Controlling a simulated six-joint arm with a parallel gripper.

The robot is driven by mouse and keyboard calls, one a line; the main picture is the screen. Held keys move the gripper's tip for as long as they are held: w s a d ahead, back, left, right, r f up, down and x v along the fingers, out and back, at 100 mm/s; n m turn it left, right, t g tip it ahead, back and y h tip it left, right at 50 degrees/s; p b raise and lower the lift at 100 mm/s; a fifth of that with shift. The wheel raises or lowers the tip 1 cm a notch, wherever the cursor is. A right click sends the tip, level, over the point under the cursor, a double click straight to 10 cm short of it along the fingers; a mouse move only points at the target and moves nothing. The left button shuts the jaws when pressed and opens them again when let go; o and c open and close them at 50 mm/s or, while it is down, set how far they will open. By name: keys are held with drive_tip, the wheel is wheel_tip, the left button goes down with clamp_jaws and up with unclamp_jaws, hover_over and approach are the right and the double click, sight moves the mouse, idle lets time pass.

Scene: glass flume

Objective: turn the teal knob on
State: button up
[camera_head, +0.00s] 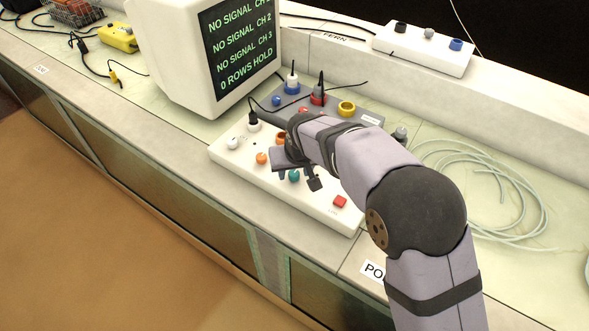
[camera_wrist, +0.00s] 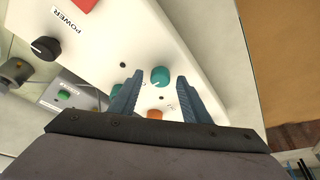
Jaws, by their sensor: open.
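The teal knob (camera_head: 294,175) is on a sloping white control panel (camera_head: 225,160), between an orange knob (camera_head: 261,158) and a red button (camera_head: 340,202). My gripper (camera_head: 297,178) is over the panel at the teal knob. In the wrist view the teal knob (camera_wrist: 160,76) shows between the tips of my two open fingers (camera_wrist: 160,79), with a gap on each side. I cannot tell how far above the panel the fingertips are. The knob's marked setting is too small to read.
A black knob (camera_wrist: 45,48) labelled POWER stands on the same panel. A grey panel with blue, red and yellow fittings (camera_head: 346,108) lies behind. A monitor (camera_head: 205,50) stands at the back left. A coiled clear hose (camera_head: 490,200) lies to the right.

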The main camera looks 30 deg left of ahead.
drive_tip(key=c, duration=1)
drive_tip(key=shift+c, duration=0.2)
